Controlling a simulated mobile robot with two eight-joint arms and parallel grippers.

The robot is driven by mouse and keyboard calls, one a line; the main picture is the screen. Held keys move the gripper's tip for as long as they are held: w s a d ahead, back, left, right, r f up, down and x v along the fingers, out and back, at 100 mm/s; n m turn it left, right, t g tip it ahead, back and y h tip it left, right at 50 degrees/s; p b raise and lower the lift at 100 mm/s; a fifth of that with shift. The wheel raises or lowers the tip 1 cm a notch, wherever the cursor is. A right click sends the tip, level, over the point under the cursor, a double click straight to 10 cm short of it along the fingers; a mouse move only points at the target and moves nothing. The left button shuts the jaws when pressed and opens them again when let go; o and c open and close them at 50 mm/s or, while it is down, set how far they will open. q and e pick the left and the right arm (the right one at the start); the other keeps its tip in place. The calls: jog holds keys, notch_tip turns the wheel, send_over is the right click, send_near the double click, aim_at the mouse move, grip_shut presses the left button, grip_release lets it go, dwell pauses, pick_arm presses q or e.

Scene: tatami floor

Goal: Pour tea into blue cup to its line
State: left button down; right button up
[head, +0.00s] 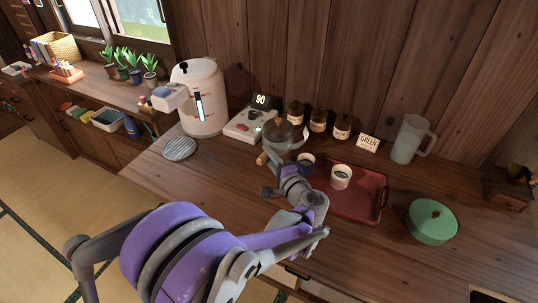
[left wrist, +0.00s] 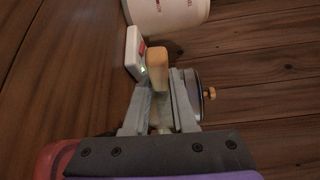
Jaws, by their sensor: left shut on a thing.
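A grey teapot (head: 281,137) with a wooden side handle (head: 262,159) is beyond the tray's left end. My left gripper (head: 270,168) is shut on that handle, which shows between the fingers in the left wrist view (left wrist: 158,70). Part of the teapot's grey body and a small knob show behind the right finger there. I cannot tell whether the teapot is raised off the counter. The blue cup (head: 306,161) stands at the left of the red tray (head: 372,202), just right of my gripper. Its line and level are too small to read. My right gripper is out of view.
A white cup (head: 341,178) stands on the tray. A scale-like device showing 90 (head: 248,125) and a white dispenser (head: 201,97) stand left. Jars (head: 318,121), a GREEN sign (head: 367,143) and a pitcher (head: 411,139) line the back. A green lidded pot (head: 432,222) stands right.

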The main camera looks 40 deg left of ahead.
pick_arm(q)
jog(key=shift+f+b, duration=1.05)
jog(key=shift+f, duration=0.35)
jog(key=shift+a+r+m+t+y+b, duration=0.15)
jog(key=shift+r+m+t+y+b, duration=0.35)
jog(key=shift+r+m+y+b, duration=0.7)
jog(key=shift+r, duration=0.2)
jog(key=shift+f, duration=0.1)
jog(key=shift+d+r+m+t+y+b, duration=0.2)
jog(key=shift+r+m+t+y+b, duration=0.55)
jog(key=shift+r+m+t+y, duration=0.3)
dwell(4.0)
